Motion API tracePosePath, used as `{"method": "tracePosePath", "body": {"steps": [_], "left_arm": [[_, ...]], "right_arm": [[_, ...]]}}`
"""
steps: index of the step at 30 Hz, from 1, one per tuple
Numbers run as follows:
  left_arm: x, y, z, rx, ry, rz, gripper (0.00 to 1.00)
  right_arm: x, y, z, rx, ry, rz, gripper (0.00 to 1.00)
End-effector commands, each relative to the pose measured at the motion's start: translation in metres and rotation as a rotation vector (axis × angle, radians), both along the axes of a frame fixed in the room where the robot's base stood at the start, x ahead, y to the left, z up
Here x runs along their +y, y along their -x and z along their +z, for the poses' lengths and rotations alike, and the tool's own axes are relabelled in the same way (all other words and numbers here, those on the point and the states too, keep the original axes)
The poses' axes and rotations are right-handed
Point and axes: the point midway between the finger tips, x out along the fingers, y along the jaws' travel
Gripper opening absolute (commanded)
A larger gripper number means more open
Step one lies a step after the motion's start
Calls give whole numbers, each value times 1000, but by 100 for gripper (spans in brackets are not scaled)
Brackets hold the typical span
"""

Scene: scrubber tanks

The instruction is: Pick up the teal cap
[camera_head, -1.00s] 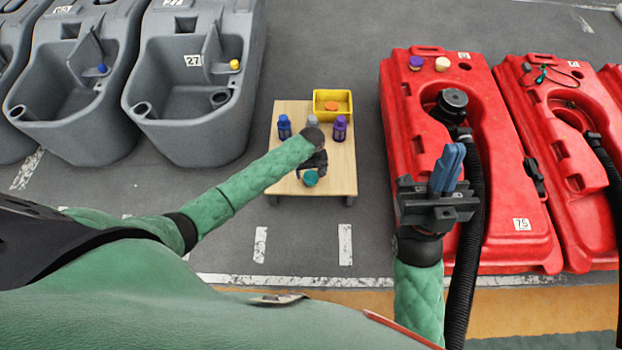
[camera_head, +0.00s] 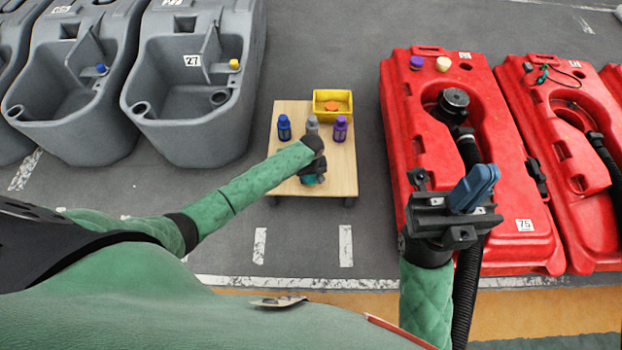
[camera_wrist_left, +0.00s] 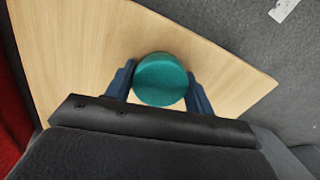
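The teal cap (camera_wrist_left: 160,80) lies on the wooden table top, near its front edge. In the left wrist view it sits between the two blue fingers of my left gripper (camera_wrist_left: 160,84), one finger on each side, very close to the cap. The gripper looks open around it; I cannot tell whether the fingers touch it. In the head view my left gripper (camera_head: 314,178) is over the cap and hides most of it; a bit of teal (camera_head: 309,180) shows. My right gripper (camera_head: 473,188) is in front of the red tank, its blue fingers together and empty.
The small wooden table (camera_head: 343,170) also holds a blue bottle (camera_head: 284,128), a grey bottle (camera_head: 312,125), a purple bottle (camera_head: 340,129) and a yellow bin (camera_head: 332,116) with an orange item (camera_head: 332,106). Grey tanks (camera_head: 190,120) stand left, red tanks (camera_head: 405,110) right.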

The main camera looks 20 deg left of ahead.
Motion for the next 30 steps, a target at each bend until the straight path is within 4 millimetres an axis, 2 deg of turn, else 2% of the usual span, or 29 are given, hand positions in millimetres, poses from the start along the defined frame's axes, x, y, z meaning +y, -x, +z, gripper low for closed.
{"method": "tracePosePath", "body": {"steps": [11, 17, 19, 24, 30], "left_arm": [[0, 0, 3, 0, 0, 0, 31], [0, 0, 26, -1, 0, -1, 31], [0, 0, 27, 0, 0, 0, 31], [0, 0, 42, 0, 0, 0, 31], [-3, 19, 52, 0, 1, -2, 31]], "right_arm": [[0, 0, 1, 2, 2, 0, 0], [1, -6, 6, 25, 15, -9, 0], [5, -23, -11, 104, 34, -15, 0], [16, -57, -39, 270, 79, -7, 0], [28, -94, -79, 469, 130, 4, 0]]}}
